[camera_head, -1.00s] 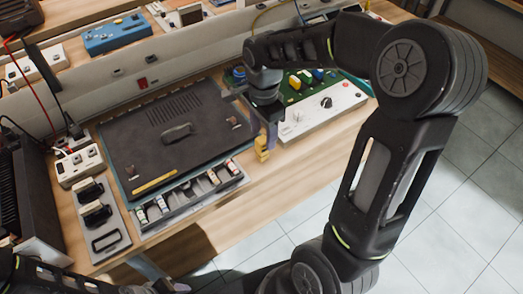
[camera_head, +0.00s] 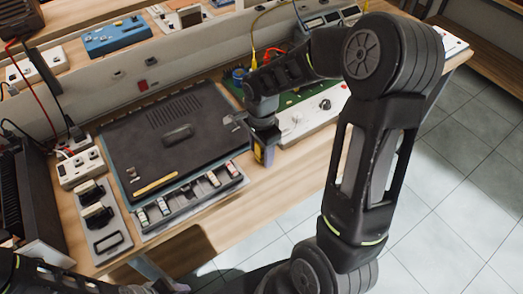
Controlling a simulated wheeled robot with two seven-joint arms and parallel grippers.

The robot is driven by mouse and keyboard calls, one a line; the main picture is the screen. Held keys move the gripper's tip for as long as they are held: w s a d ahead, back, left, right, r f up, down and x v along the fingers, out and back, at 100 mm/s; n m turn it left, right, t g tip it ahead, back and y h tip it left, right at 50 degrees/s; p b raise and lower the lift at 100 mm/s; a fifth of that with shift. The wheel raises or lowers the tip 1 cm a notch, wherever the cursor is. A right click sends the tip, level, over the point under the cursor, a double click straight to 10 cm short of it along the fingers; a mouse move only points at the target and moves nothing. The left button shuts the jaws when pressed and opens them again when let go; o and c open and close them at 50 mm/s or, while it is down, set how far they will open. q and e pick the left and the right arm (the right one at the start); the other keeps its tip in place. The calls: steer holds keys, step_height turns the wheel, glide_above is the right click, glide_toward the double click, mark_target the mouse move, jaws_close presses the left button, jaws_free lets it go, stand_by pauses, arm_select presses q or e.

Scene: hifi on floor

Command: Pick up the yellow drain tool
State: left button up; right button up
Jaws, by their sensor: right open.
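The yellow drain tool (camera_head: 155,185) is a short thin yellow bar lying flat on the front left part of a dark flat hifi unit (camera_head: 135,140). My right gripper (camera_head: 264,155) points down over the wood bench, to the right of the unit and well apart from the tool. It is open; a small yellow patch shows at its fingers, and I cannot tell if that is part of it. My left gripper (camera_head: 170,286) shows only in part at the bottom edge, below the bench front, and its jaws cannot be made out.
A grey tray (camera_head: 190,200) with several small cylinders lies in front of the unit. A power strip (camera_head: 78,167) and a grey plate with black blocks (camera_head: 107,225) stand left. A white panel with knobs (camera_head: 310,118) lies right. Bare bench is in front of it.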

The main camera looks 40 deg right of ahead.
steer(key=shift+f, duration=0.35)
stand_by(0.3)
jaws_close()
stand_by(0.5)
